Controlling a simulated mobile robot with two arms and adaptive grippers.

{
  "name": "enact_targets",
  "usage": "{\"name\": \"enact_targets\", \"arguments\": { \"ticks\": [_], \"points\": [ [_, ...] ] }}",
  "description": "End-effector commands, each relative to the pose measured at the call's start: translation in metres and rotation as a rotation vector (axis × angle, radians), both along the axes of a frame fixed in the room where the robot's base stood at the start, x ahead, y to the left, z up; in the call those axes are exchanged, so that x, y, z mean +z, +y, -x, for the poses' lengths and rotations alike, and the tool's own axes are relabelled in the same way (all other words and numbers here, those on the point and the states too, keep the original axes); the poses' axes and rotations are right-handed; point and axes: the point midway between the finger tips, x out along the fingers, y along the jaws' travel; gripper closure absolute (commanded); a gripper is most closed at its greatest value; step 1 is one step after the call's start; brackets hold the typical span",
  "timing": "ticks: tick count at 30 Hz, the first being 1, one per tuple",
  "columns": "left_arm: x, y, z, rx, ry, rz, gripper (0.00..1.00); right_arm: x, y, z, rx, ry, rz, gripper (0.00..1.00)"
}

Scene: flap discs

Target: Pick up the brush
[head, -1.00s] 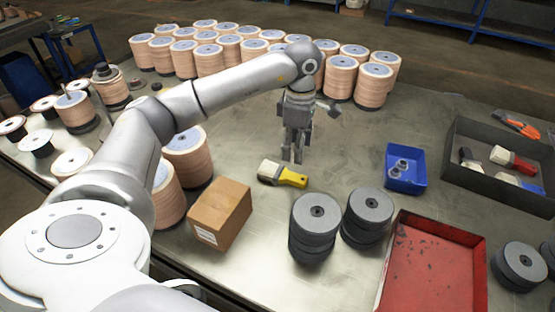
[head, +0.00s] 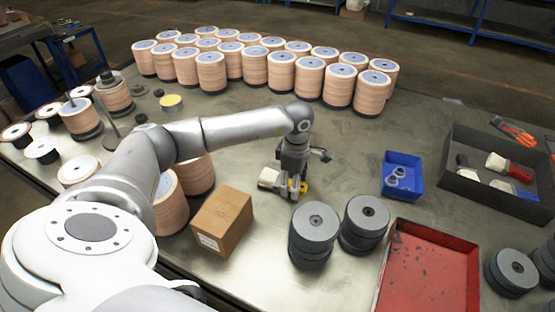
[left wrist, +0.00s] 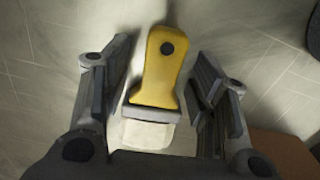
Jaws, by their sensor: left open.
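The brush has a yellow handle and pale bristles and lies on the metal table. In the head view the brush (head: 268,177) is partly hidden by my left gripper (head: 291,188), which is lowered over it. In the left wrist view the yellow handle of the brush (left wrist: 160,65) lies between the two fingers of my left gripper (left wrist: 164,90), with the bristles towards the palm. The fingers stand apart on either side of the handle, with a gap on each side. My right gripper is in neither view.
A cardboard box (head: 222,221) stands close to the brush, at front left. Stacks of grey discs (head: 314,237) stand at front right. A blue bin (head: 402,176), a red tray (head: 430,270) and a dark tray (head: 470,187) lie further right. Several disc stacks line the back.

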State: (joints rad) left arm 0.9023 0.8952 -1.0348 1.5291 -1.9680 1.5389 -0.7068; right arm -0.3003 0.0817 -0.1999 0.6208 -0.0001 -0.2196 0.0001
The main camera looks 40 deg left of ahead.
Motion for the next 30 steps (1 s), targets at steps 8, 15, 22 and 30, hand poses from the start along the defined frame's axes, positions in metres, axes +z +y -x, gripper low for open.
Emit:
{"name": "enact_targets", "arguments": {
  "ticks": [8,15,22,30],
  "points": [
    [0.000,0.000,0.000,0.000,0.000,0.000,0.71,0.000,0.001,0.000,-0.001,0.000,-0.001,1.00],
    [0.001,0.000,0.000,0.000,0.000,0.000,0.96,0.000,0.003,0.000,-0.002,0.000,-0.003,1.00],
    [0.004,0.000,-0.001,0.000,-0.001,0.000,0.96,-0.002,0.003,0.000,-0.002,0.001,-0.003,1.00],
    [0.049,0.000,-0.002,0.000,-0.007,-0.001,0.96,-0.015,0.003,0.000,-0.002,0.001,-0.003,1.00]
  ]
}}
